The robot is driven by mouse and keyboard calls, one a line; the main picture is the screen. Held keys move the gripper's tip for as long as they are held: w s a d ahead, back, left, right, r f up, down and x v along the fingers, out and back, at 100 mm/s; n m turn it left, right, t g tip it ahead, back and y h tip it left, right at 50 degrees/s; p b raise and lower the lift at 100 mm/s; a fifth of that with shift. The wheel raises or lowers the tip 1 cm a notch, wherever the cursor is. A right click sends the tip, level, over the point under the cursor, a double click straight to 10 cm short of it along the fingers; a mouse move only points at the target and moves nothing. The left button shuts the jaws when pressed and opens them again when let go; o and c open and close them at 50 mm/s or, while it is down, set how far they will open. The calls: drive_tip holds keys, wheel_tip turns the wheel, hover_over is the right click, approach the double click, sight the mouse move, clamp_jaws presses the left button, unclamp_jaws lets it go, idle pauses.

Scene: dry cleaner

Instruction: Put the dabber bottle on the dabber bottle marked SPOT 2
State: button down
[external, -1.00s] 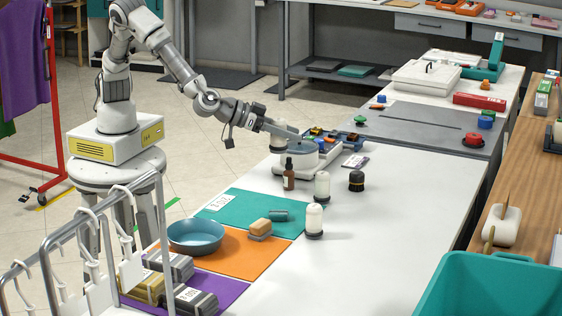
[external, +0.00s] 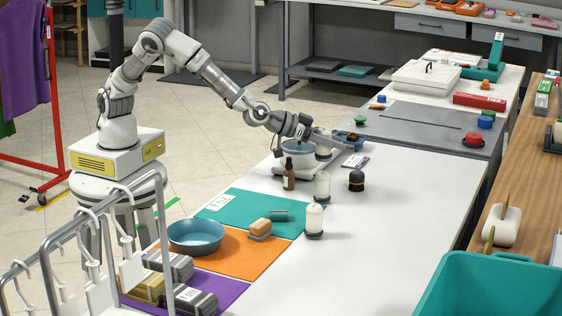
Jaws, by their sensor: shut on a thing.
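Two white bottles with dark bases stand upright on the white table: one (external: 314,221) by the right edge of the teal mat, the other (external: 322,186) farther back. A black, dark-topped bottle (external: 356,180) stands to their right. I cannot read a SPOT 2 mark on any of them. My gripper (external: 352,142) is behind these bottles, low over the far part of the table, by the tray of small coloured things. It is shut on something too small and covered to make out.
A brown dropper bottle (external: 289,173) and a round white device (external: 294,158) stand close to my arm. A blue bowl (external: 196,236), a brush (external: 260,229) and a teal mat (external: 240,208) lie nearer. The table's right side is clear.

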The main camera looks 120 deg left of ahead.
drive_tip(key=shift+f+b, duration=0.6)
drive_tip(key=shift+f, duration=1.25)
drive_tip(key=shift+f, duration=0.1)
drive_tip(key=shift+c, duration=1.5)
unclamp_jaws()
drive_tip(key=p, duration=0.2)
approach(331, 153)
drive_tip(key=shift+s, duration=0.65)
